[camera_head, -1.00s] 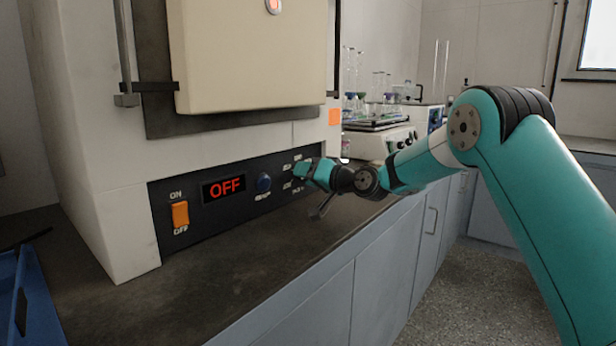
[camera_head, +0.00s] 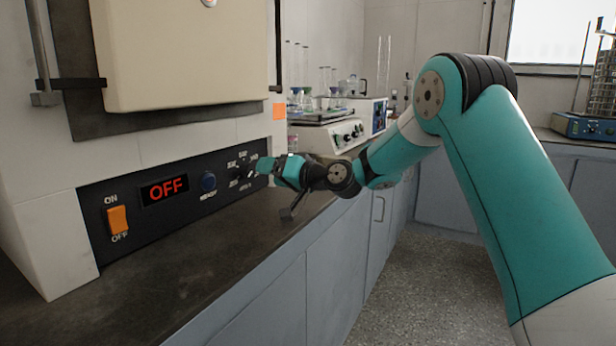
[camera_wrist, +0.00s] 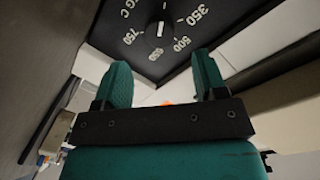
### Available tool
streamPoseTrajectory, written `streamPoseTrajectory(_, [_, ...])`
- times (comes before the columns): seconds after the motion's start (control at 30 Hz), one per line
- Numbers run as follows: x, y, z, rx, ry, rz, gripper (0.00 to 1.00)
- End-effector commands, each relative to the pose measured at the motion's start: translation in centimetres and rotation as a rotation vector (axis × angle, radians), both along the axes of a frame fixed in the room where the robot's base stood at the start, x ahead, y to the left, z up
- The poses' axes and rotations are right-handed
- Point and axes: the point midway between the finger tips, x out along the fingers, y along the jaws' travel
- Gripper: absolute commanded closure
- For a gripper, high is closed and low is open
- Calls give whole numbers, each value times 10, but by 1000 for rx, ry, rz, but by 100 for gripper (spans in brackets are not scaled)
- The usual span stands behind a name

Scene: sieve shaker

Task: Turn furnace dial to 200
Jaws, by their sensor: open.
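The furnace dial (camera_head: 247,172) is a small dark knob with printed marks around it, at the right end of the black control panel (camera_head: 100,235). In the wrist view the dial (camera_wrist: 154,30) is a black disc with a white pointer line. Numbers 350, 500 and 750 can be read around it; a mark beside the pointer is too blurred to read surely. My gripper (camera_head: 266,167) is just right of the dial in the head view. In the wrist view its two teal fingers (camera_wrist: 162,72) are spread, with nothing between them, apart from the dial.
The dark countertop (camera_head: 190,270) below is mostly clear. A white device with glassware (camera_head: 330,135) stands on the counter behind my gripper.

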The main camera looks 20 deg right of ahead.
Motion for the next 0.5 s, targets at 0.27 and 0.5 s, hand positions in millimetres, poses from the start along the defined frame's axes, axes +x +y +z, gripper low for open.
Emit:
streamPoseTrajectory(0.27, [-58,-42,5,1,2,-6,35])
streamPoseTrajectory(0.5, [-86,-60,7,-1,1,-3,35])
